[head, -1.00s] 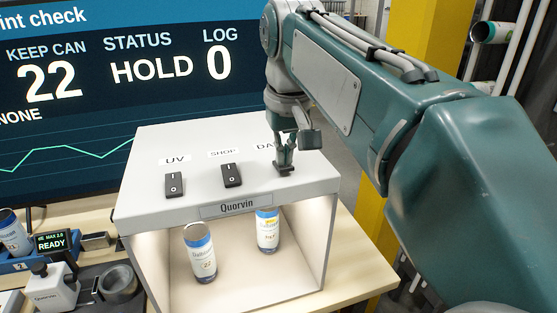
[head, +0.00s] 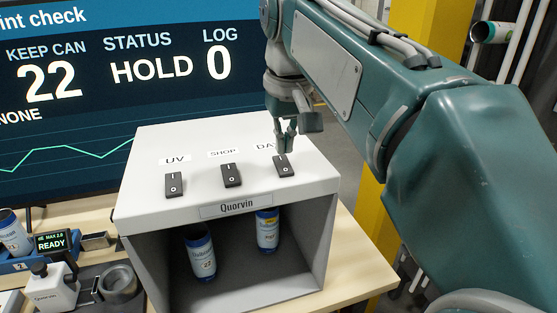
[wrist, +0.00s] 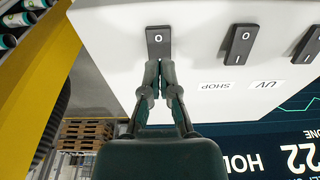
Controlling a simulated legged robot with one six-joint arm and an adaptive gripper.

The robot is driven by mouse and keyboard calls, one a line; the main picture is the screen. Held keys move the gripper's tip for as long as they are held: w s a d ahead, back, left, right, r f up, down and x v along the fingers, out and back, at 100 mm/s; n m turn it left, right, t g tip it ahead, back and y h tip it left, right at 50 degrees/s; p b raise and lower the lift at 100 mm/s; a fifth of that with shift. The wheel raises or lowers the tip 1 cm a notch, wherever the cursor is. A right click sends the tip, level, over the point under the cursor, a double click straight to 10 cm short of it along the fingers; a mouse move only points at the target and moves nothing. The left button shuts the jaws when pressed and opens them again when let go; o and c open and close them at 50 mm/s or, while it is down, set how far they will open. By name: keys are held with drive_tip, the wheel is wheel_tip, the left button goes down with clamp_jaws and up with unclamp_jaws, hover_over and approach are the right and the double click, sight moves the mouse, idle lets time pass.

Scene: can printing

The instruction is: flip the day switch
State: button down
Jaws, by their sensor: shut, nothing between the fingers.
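The day switch (head: 284,168) is a black rocker on the sloped top of the grey Quorvin box (head: 222,211), the rightmost of three switches. Its label is partly hidden by my gripper (head: 287,150). My gripper is shut and empty, with its fingertips at the upper end of the switch. In the wrist view my gripper (wrist: 160,66) shows its fingertips close to the day switch (wrist: 158,38), covering its lower part; I cannot tell whether they touch. The box interior is dark, with two cans standing inside, a left can (head: 201,255) and a right can (head: 267,230).
The UV switch (head: 174,185) and SHOP switch (head: 231,175) sit left of the day switch. A large monitor (head: 130,80) stands behind the box, reading HOLD. A yellow post (head: 372,220) rises at the right. A small READY display (head: 52,243) and fixtures are at the left.

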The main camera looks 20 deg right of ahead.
sight(284, 168)
drive_tip(key=shift+r, duration=2.1)
